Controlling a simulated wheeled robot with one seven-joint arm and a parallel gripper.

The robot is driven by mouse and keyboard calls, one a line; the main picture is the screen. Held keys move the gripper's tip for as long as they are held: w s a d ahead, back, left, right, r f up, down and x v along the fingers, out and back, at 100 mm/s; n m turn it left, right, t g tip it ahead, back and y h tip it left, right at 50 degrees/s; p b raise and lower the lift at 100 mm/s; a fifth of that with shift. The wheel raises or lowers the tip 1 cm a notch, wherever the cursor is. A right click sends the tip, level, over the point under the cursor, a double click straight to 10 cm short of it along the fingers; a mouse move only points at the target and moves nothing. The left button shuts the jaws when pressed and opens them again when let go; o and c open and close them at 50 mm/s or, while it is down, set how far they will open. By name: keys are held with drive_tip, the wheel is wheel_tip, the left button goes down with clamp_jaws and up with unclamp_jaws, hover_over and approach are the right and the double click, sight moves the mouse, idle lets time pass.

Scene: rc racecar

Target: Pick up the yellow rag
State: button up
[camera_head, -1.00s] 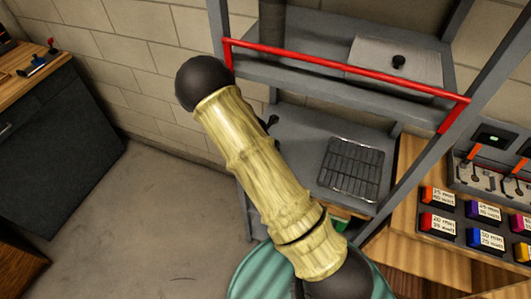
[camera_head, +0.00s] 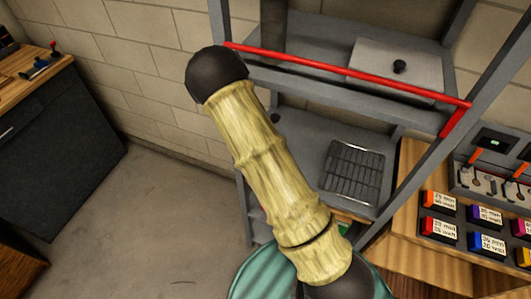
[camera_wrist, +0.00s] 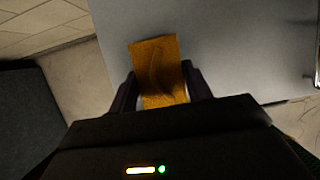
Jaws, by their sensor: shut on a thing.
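The yellow rag (camera_wrist: 158,66) shows in the wrist view as an orange-yellow strip between the two dark fingers of my gripper (camera_wrist: 163,92). My gripper is shut on the rag, and the rag's far end sticks out past the fingertips. A grey flat surface lies behind the rag in the wrist view; I cannot tell how far the rag is from it. In the head view my arm fills the middle, and neither the gripper nor the rag can be made out there.
A grey metal shelf with a red bar (camera_head: 350,76) stands ahead, holding a wire rack (camera_head: 352,170). A wooden bench with several labelled coloured boxes (camera_head: 438,229) is at the right. A dark cabinet (camera_head: 62,150) stands at the left. Open floor (camera_head: 150,215) lies between.

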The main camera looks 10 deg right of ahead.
drive_tip(key=shift+r, duration=0.7)
drive_tip(key=s+a+b, duration=0.8)
drive_tip(key=s+a, duration=0.2)
drive_tip(key=s, duration=0.4)
drive_tip(key=shift+s+a, duration=0.3)
drive_tip(key=shift+o, duration=1)
drive_tip(key=shift+c, duration=0.7)
drive_tip(key=shift+w+f, duration=0.1)
